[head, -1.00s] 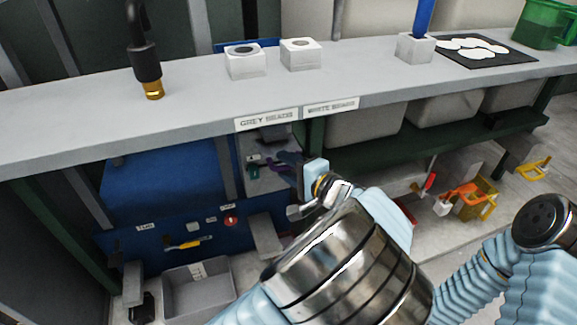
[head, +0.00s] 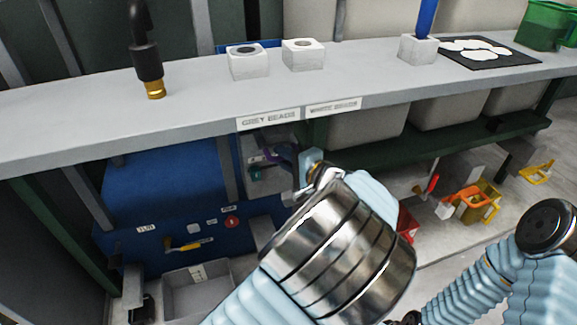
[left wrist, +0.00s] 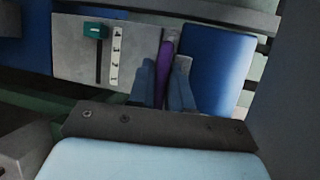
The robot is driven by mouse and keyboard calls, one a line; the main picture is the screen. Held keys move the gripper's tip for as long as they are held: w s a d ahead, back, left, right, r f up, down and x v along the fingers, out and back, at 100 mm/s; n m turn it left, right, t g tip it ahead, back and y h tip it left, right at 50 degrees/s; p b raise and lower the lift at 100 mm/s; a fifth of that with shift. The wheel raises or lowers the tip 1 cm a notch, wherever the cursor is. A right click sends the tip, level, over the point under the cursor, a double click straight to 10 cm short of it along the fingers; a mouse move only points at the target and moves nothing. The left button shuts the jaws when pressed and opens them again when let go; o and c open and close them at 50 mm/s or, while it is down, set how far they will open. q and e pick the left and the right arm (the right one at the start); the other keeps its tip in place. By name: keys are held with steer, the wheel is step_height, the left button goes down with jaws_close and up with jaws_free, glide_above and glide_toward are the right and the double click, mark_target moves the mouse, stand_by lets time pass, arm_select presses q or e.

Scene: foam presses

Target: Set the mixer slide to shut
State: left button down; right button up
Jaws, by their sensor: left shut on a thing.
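My left gripper (left wrist: 165,88) is shut on a purple bar (left wrist: 164,62), which stands between its two fingers in the left wrist view. The bar is in front of a grey panel (left wrist: 75,54). On that panel, left of the bar, a teal knob (left wrist: 95,30) sits at the top of a dark upright slot, beside a white marked strip (left wrist: 115,55). I cannot tell which part is the mixer slide. In the head view the left gripper (head: 286,158) is at the panel under the shelf, partly hidden by my wrist. My right gripper is out of view.
A grey shelf (head: 190,105) runs above the gripper, with white blocks (head: 248,65) on it. The blue machine (head: 160,190) is to the left, with a grey bin (head: 197,298) below. Yellow and orange things (head: 478,200) stand at right.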

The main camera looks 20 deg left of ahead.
arm_select(q)
steer(key=shift+w+r, duration=0.1)
steer(key=c, duration=1.1)
jaws_free()
steer(key=shift+w+a, duration=0.1)
steer(key=v, duration=1.3)
steer(key=shift+s+d, duration=0.25)
steer(key=shift+d, duration=0.1)
steer(key=shift+d, duration=0.1)
